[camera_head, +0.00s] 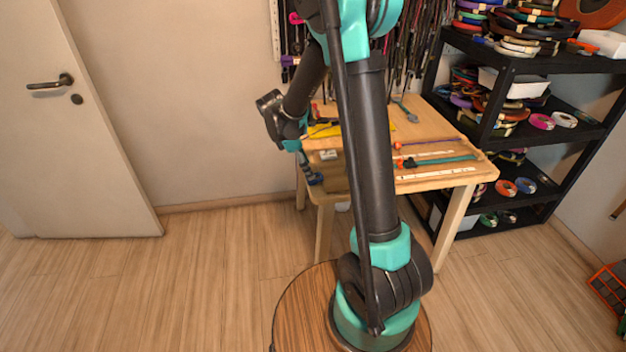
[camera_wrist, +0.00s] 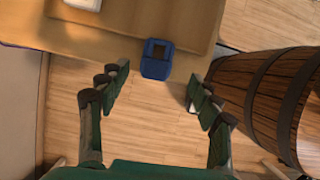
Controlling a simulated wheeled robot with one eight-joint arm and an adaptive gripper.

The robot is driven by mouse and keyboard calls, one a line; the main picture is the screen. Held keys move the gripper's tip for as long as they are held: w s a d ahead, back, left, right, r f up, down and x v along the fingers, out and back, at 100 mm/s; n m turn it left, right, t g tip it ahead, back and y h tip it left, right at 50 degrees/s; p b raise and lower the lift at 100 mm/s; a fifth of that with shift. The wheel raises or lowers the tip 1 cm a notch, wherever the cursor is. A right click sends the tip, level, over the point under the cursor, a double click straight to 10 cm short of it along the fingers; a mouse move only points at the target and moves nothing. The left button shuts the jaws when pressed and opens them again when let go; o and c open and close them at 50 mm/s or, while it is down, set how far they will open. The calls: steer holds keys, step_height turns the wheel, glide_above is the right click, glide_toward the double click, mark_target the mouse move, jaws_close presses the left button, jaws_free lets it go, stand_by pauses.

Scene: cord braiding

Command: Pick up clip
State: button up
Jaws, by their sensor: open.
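A blue clip (camera_wrist: 154,68) with a dark square opening lies at the edge of the wooden table (camera_wrist: 60,38) in the wrist view. In the head view a small blue shape (camera_head: 315,179) at the table's left front edge appears to be the same clip. My gripper (camera_wrist: 152,95) is open and empty, with its two dark fingers spread wide on either side of the clip's line. The clip shows between and beyond the fingertips, apart from both. In the head view my gripper (camera_head: 309,168) is close by the clip, and its fingers are small and partly unclear.
A small white block (camera_head: 328,154) sits on the table behind the clip. Teal and purple cords (camera_head: 445,160) lie farther right on it. A black shelf (camera_head: 510,75) with cord coils stands at right. Beyond the table edge is open wooden floor (camera_head: 200,270).

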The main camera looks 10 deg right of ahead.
steer(key=shift+w+x, duration=0.1)
steer(key=shift+x, duration=1.05)
steer(key=shift+w+x, duration=0.15)
steer(key=shift+x, duration=1)
steer(key=shift+a, duration=0.1)
steer(key=c, duration=0.9)
